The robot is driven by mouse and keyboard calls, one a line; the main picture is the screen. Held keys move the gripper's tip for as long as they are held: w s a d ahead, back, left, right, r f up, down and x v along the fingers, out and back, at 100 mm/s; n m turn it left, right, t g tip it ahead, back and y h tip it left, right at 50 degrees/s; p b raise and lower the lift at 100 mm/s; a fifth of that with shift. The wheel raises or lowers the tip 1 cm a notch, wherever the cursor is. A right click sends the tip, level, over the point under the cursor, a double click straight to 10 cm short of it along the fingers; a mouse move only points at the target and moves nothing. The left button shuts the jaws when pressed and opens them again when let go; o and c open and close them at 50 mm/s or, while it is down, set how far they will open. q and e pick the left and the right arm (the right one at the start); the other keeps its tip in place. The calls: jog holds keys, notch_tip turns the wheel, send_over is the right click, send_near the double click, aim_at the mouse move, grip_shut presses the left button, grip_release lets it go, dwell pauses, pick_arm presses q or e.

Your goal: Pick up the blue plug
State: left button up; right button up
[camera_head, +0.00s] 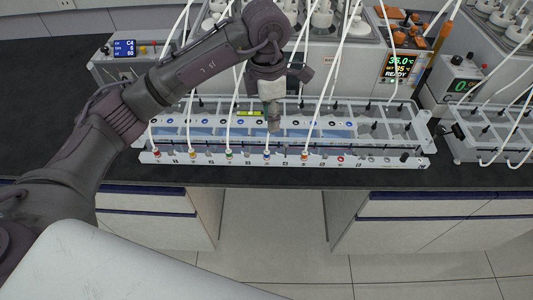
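The blue plug (266,155) sits in the front strip of the white rack (420,160), at the lower end of a thin white tube. It stands between a green plug (228,154) on its left and an orange plug (304,155) on its right. My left gripper (274,126) points down over the rack, a little behind and above the blue plug in the picture. It appears apart from the plug. Its fingers are small and seen nearly edge-on, so their opening is unclear. My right gripper is out of view.
A yellow plug (193,154) and a red plug (157,153) sit farther left in the strip. Several white tubes hang around my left arm. Control boxes, one with a temperature display (398,68), stand behind. A dark counter (375,178) runs in front of the rack.

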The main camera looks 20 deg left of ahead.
pick_arm(q)
jog(key=a+f+y, duration=0.1)
jog(key=a, duration=0.1)
jog(key=p, duration=0.2)
send_over(267, 151)
jog(key=f, duration=0.6)
jog(key=shift+a+f, duration=0.2)
jog(key=shift+f, duration=0.2)
jog(key=shift+s+d+f+p, duration=0.1)
jog(key=shift+f+p, duration=0.45)
jog(key=shift+p, duration=0.1)
notch_tip(267, 151, down, 4)
jog(key=shift+r+p, duration=0.2)
jog(key=shift+p, duration=0.65)
jog(key=shift+f, duration=0.4)
jog(key=shift+c, duration=0.4)
jog(key=c, duration=0.5)
